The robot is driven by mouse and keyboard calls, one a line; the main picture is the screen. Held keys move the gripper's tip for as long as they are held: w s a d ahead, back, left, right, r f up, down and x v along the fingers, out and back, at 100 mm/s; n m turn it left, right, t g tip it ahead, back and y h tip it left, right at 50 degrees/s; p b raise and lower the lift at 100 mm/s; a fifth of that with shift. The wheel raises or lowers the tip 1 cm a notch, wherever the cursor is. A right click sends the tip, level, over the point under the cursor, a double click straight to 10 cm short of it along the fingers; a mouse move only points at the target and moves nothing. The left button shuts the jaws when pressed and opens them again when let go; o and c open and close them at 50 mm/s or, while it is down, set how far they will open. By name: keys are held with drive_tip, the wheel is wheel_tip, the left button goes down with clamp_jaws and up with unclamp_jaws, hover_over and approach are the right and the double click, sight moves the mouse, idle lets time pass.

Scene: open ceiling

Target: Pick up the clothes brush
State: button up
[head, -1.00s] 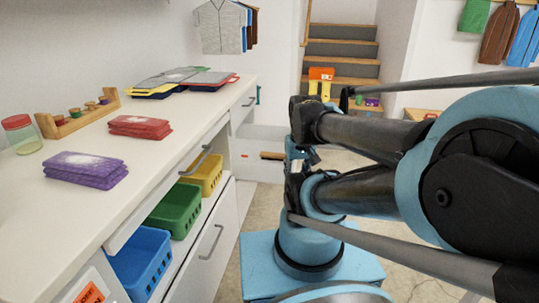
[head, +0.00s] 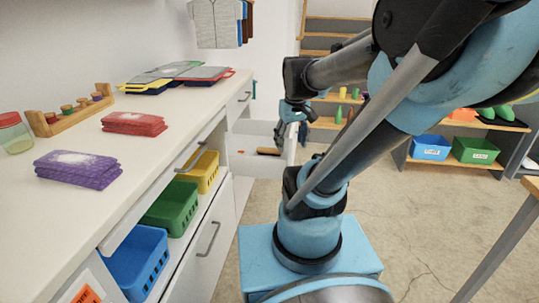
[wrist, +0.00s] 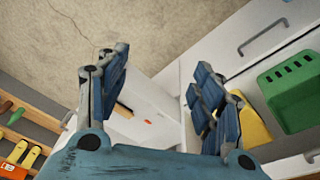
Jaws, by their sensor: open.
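A brown, brush-like thing (head: 268,151), likely the clothes brush, lies in the open white drawer (head: 246,168) at the far end of the counter. Its details are too small to make out. In the wrist view a brown-orange piece of it (wrist: 124,110) shows just past the left finger, partly hidden by it. My gripper (head: 293,132) hangs near the drawer's right end, fingers down. In the wrist view my gripper (wrist: 160,78) has its blue fingers wide apart, with nothing between them.
The long white counter (head: 190,115) runs along the left, with blue (head: 140,265), green (head: 172,207) and yellow (head: 205,172) baskets below its top. Shelves with bins (head: 430,147) stand at the right. A wooden table edge (head: 525,215) is at far right. Floor between is clear.

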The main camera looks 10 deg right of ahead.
drive_tip(key=w+r+n, duration=0.3)
drive_tip(key=w+r, duration=0.1)
drive_tip(key=w, duration=0.7)
drive_tip(key=n+g, duration=0.2)
drive_tip(key=n, duration=0.7)
hover_over(270, 149)
wheel_tip(270, 149, down, 19)
wheel_tip(270, 149, down, 17)
drive_tip(key=shift+a+r, duration=0.1)
drive_tip(key=c, duration=1.3)
wheel_tip(270, 149, up, 10)
